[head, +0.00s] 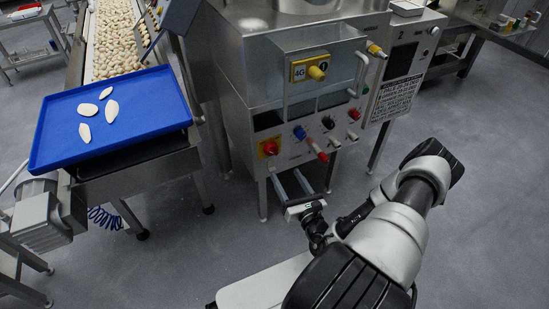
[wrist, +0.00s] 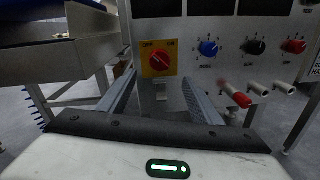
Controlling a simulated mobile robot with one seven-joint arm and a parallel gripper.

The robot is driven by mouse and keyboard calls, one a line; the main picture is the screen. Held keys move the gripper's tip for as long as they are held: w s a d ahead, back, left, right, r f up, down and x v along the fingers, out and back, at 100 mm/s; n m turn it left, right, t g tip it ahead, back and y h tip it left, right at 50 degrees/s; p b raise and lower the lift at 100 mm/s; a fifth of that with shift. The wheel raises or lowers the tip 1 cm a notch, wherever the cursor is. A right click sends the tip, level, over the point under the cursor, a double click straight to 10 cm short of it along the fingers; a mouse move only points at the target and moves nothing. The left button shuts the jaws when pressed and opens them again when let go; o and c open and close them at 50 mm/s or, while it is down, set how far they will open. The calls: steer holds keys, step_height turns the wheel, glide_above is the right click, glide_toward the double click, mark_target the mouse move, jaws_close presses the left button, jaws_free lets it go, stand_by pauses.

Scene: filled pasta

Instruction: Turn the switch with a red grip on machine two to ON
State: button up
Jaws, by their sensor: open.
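The switch with a red grip (wrist: 159,59) sits on a yellow plate (wrist: 147,70) low on the front of a steel machine (wrist: 215,20). The plate reads OFF at left and ON at right. The grip looks slanted; I cannot tell its exact setting. In the head view the switch (head: 269,149) is at the lower left of the machine's panel. My gripper (head: 288,180) is open and empty, below and in front of the switch. In the wrist view its two fingers (wrist: 158,88) point toward the panel, one on each side below the plate, apart from the grip.
Blue, black and red knobs (wrist: 254,47) sit right of the switch. A red-tipped pipe (wrist: 238,97) and metal pipes stick out below them. A conveyor with a blue tray (head: 135,110) holding pasta pieces stands at left. The floor (head: 200,255) in front is clear.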

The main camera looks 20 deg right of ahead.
mark_target(273, 154)
steer(key=w+b, duration=0.2)
steer(key=w, duration=0.9)
steer(key=shift+w+d, duration=0.15)
steer(key=shift+w, duration=0.1)
steer(key=c, duration=1.1)
steer(key=shift+o, duration=0.2)
